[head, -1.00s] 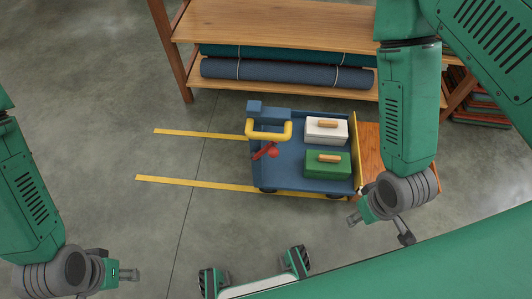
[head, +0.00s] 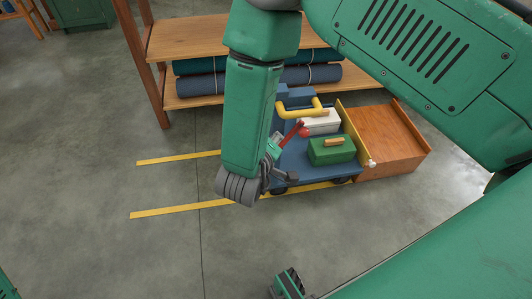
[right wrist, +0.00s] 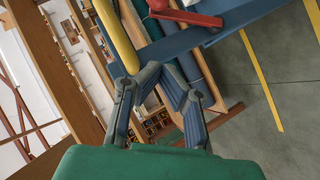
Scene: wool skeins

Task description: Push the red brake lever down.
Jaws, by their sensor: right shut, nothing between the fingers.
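The red brake lever (head: 293,132) is on the blue cart (head: 298,163), below the yellow handle (head: 301,112), and slants upward. A red ball (head: 304,132) shows beside it. My right gripper (head: 284,162) is at the cart's left end, close to the lever, its fingers partly hidden by my forearm. In the right wrist view the lever (right wrist: 186,16) lies across the top, beyond the shut, empty fingertips (right wrist: 161,76). There is a gap in the picture between fingertips and lever; I cannot tell its depth.
A white box (head: 320,122) and a green box (head: 331,150) sit on the cart. A wooden platform (head: 385,142) is at its right. A shelf (head: 205,90) with rolled mats stands behind. Yellow floor lines (head: 165,210) run left over clear floor.

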